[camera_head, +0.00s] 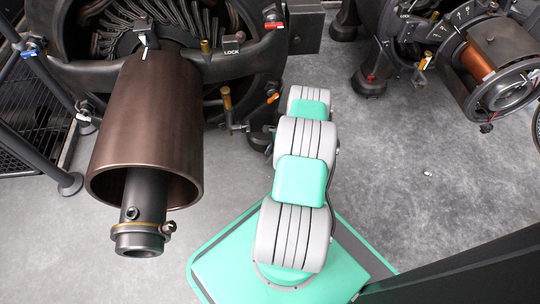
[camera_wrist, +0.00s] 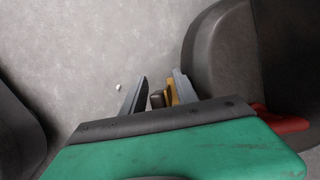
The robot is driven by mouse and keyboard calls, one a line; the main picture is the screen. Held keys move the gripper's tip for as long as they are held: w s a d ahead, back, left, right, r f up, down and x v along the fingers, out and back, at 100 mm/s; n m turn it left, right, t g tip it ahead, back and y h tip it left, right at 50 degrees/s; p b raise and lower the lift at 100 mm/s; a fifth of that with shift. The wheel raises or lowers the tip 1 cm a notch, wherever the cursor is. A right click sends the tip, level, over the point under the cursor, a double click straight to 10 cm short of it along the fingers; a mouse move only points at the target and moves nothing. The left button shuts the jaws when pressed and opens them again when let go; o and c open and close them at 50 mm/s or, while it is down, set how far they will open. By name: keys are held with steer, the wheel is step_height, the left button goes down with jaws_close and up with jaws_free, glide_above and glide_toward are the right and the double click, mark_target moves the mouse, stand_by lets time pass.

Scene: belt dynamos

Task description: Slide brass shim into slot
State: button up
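My gripper (camera_wrist: 160,78) is at the centre of the wrist view. Its two grey fingers stand apart. A brass-coloured piece (camera_wrist: 172,93) lies between them, close against the right finger, with a dark rounded knob (camera_wrist: 157,99) beside it. A gap shows between the knob and the left finger. I cannot tell whether the brass piece is the shim. In the head view my arm hides the gripper. The left dynamo (camera_head: 262,60) there has a brass handle (camera_head: 226,97) on its lower front. I cannot make out the slot.
A brown cylinder (camera_head: 145,125) with a dark shaft (camera_head: 138,238) juts from the left dynamo. A second dynamo (camera_head: 480,60) stands at the upper right. A red part (camera_wrist: 280,120) is right of the gripper in the wrist view. The grey floor (camera_head: 420,210) is mostly clear.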

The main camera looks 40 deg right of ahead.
steer(key=p+v, duration=0.3)
steer(key=v, duration=0.5)
steer(key=shift+f, duration=0.1)
stand_by(0.3)
